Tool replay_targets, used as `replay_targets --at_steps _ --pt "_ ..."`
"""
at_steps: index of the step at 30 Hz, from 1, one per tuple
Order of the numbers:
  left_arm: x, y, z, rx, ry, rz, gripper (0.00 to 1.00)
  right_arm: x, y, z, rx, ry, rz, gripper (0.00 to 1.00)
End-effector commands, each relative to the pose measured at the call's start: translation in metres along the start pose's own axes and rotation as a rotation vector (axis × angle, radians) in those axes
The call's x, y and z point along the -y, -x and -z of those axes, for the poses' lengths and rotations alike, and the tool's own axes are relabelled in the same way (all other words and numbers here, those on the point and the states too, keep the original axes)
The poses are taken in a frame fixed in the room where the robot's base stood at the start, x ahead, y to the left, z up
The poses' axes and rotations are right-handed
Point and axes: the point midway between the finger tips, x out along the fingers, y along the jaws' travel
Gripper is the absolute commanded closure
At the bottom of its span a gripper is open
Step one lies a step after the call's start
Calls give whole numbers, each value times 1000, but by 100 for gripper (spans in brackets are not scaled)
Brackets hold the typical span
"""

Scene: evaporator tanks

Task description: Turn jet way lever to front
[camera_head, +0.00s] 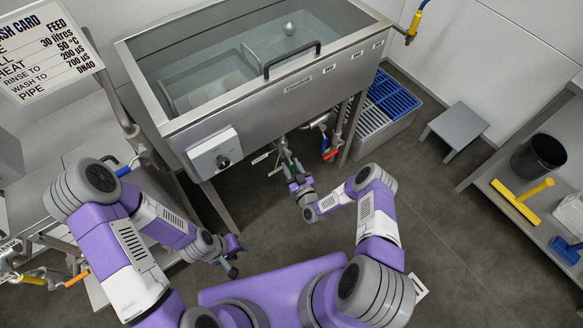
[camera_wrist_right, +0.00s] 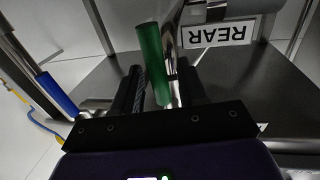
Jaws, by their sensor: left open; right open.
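A green-handled lever (camera_wrist_right: 152,62) hangs under the steel tank (camera_head: 180,124); in the head view it is small and partly hidden at my right gripper (camera_head: 291,178). In the right wrist view the lower end of the green handle lies between the two open fingers of my right gripper (camera_wrist_right: 161,88). I cannot tell whether either finger touches it. A white label reading REAR (camera_wrist_right: 219,32) appears upside down beside the lever. My left gripper (camera_head: 237,258) is open and empty, low in front of the tank.
A red-handled valve (camera_head: 330,154) and a blue one stand right of the green lever. A blue handle (camera_wrist_right: 57,95) shows left in the wrist view. Tank legs and pipes surround the lever. The middle floor is clear.

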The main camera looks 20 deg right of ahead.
Motion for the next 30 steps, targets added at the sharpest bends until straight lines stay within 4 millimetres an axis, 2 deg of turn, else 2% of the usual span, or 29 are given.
replay_targets --at_steps 8,16,26,30 --pt "0 0 0 0 0 0 60 0 -2 1 0 0 0 58" --pt "0 0 0 0 0 0 60 0 -2 0 0 0 0 100" --pt "0 0 0 0 0 0 60 0 -1 0 2 -4 -1 100" --pt "-1 3 0 0 0 0 60 -2 7 1 7 -27 -8 100"
